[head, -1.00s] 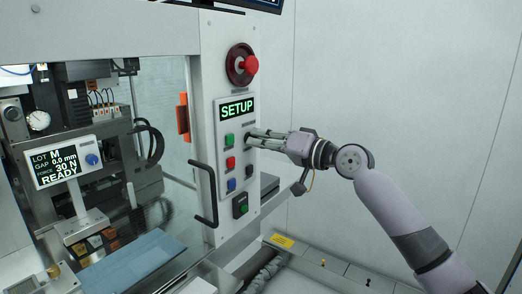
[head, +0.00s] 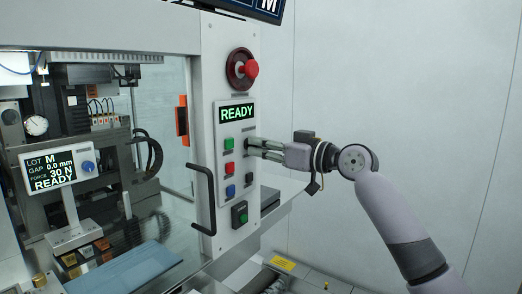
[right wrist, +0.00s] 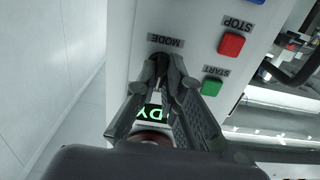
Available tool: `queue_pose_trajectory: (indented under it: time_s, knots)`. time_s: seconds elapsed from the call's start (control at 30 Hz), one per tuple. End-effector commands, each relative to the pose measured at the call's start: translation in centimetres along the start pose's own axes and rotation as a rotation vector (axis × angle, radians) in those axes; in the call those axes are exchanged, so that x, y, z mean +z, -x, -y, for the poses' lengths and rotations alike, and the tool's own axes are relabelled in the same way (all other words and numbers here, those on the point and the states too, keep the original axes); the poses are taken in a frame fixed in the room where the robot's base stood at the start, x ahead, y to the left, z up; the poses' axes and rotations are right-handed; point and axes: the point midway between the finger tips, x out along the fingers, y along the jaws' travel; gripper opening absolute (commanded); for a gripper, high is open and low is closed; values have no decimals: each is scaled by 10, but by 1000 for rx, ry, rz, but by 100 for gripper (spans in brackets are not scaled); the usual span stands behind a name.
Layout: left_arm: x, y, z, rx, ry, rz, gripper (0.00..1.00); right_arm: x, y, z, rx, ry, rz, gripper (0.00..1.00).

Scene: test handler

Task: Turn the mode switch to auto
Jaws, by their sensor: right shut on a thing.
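The mode switch (right wrist: 160,58) is a dark knob under the "MODE" label in the right wrist view. My right gripper (head: 254,148) reaches the panel from the right, and in the right wrist view (right wrist: 163,66) its fingers are closed around the knob. The fingers hide most of the knob, so its pointer does not show. The panel display (head: 237,113) reads "READY" in green; part of it shows between the fingers in the right wrist view (right wrist: 152,115). My left gripper is not in view.
A green start button (head: 229,143), a red stop button (head: 230,168) and a blue button (head: 231,190) sit beside the gripper. A red emergency knob (head: 251,69) is above. A black door handle (head: 211,200) juts out at left. Free room lies right.

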Motion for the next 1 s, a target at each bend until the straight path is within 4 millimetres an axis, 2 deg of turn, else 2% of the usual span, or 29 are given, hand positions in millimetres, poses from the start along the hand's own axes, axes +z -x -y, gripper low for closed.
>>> queue_pose_trajectory:
  time_s: [0.57, 0.6, 0.9, 1.0]
  knots:
    - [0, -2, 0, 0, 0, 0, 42, 2, 0, 0, 0, 39, 5, 0]
    - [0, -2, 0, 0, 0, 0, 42, 2, 0, 0, 0, 39, 5, 10]
    - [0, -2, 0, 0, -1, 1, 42, 1, 0, 0, 0, 38, 2, 29]
    - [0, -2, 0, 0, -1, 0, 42, 1, 0, 0, 0, 37, 2, 29]
